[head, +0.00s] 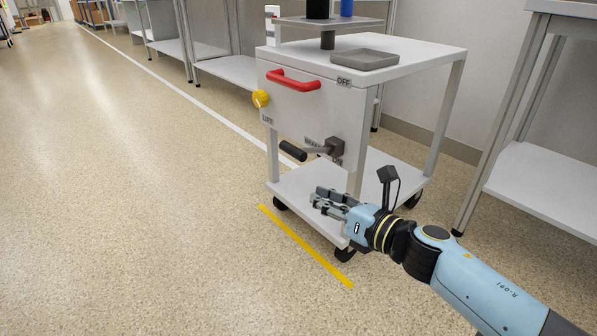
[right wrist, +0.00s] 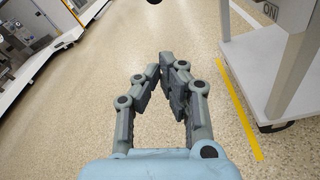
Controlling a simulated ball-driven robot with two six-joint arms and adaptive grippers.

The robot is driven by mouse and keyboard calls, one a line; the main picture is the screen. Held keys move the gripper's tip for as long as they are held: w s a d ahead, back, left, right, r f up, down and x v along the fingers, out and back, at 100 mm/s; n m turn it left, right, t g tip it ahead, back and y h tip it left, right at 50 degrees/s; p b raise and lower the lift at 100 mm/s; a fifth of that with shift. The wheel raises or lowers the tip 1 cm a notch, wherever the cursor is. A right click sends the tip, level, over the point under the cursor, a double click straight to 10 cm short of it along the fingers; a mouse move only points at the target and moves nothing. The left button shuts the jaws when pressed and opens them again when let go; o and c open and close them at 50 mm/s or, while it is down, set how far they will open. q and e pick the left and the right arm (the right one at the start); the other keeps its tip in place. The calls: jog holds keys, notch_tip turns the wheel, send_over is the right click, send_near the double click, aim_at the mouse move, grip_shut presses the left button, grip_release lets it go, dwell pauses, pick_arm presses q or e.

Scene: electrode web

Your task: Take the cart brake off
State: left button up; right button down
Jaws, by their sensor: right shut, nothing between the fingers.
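The white cart (head: 300,115) stands in the middle of the head view. Its brake lever has a black grip (head: 293,151) and a grey block (head: 335,147) on the front panel. The lever sticks out toward the left, beside a BRAKE label and above an ON label, which also shows in the right wrist view (right wrist: 270,11). An OFF label (head: 343,83) is higher on the panel. My right gripper (head: 322,199) is shut and empty, below the lever and apart from it. In the right wrist view its fingertips (right wrist: 166,66) are over floor. My left gripper is out of view.
The cart has a red handle (head: 293,80), a yellow LIFT knob (head: 260,99) and a grey tray (head: 364,59) on top. A yellow floor line (head: 306,247) runs along its front. A shelf table (head: 545,185) stands at right. The floor at left is clear.

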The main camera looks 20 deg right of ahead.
aim_at(310, 151)
jog(key=b+x, duration=0.2)
jog(key=x, duration=0.8)
pick_arm(q)
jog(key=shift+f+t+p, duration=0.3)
jog(key=shift+p, duration=0.5)
pick_arm(e)
jog(key=shift+s+d+r, duration=0.1)
jog(key=shift+d+r, duration=0.2)
jog(key=shift+r, duration=0.35)
jog(key=shift+d+r, duration=0.25)
jog(key=shift+r, duration=0.4)
jog(key=shift+s+d+r, duration=0.1)
jog(key=shift+d+r, duration=0.2)
jog(key=shift+r, duration=0.35)
